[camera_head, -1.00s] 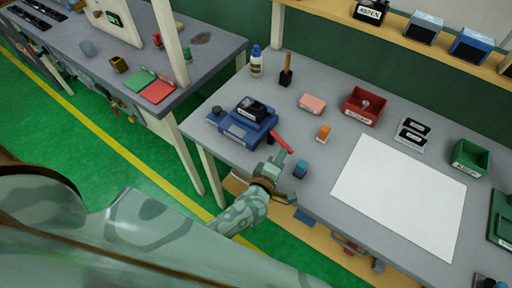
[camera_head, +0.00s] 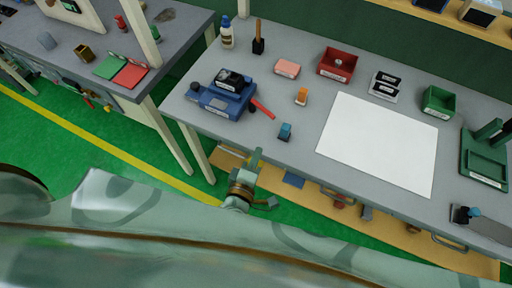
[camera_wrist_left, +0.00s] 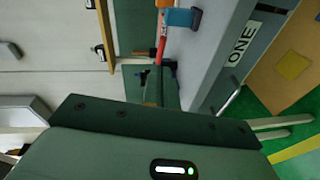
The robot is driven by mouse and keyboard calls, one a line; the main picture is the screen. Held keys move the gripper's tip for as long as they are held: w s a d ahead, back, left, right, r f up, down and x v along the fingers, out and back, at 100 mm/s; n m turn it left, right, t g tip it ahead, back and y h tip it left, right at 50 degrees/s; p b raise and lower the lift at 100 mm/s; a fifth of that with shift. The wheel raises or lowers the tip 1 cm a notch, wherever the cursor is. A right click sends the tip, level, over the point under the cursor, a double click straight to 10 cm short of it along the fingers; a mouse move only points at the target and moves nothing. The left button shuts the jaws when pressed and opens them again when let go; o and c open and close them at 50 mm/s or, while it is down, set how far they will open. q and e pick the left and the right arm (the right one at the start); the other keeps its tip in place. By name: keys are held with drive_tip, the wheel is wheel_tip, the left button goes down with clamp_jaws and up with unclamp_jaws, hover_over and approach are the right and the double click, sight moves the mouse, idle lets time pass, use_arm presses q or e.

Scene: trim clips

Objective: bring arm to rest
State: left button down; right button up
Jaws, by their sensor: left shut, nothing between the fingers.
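My left gripper (camera_head: 256,158) is in the head view, low in front of the near edge of the grey workbench (camera_head: 290,165). It is shut and empty, apart from everything on the bench. In the left wrist view its dark green body (camera_wrist_left: 150,135) fills the lower part, and the fingers (camera_wrist_left: 155,88) point up toward the bench. My right gripper is not in view.
A blue device (camera_head: 222,100) with a red lever (camera_head: 262,108) stands at the bench's left. A small blue piece (camera_head: 285,131) lies near the front edge. A white sheet (camera_head: 380,143) covers the middle. Green floor (camera_head: 290,212) is open below the gripper.

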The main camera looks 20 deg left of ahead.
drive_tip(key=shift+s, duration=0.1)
